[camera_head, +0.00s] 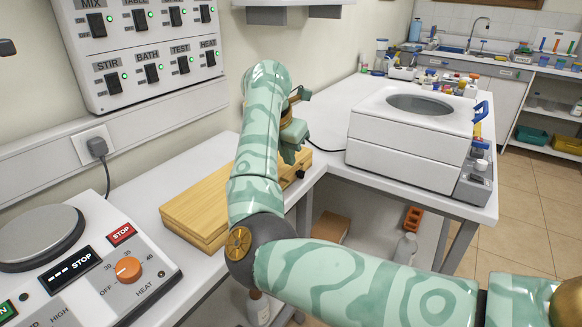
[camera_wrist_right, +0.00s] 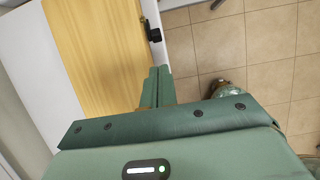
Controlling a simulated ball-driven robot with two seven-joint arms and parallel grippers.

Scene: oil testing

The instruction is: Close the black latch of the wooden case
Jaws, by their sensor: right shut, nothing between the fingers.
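The wooden case (camera_head: 195,205) lies on the white bench, and its lid looks down. My right arm hides part of it in the head view. The case also fills the upper left of the right wrist view (camera_wrist_right: 95,50). Its black latch (camera_wrist_right: 153,31) sits on the case's edge, and a small dark part of it shows in the head view (camera_head: 301,174). I cannot tell the latch's exact position. My right gripper (camera_head: 291,155) is shut and empty, over the latch end of the case. In the wrist view its fingertips (camera_wrist_right: 158,72) are beside the case's edge, apart from the latch.
A white bath unit (camera_head: 405,145) stands on the bench to the right. A hot plate (camera_head: 95,265) with an orange knob is at the front left. A switch panel (camera_head: 140,45) hangs on the wall. Beyond the bench's front edge is open floor.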

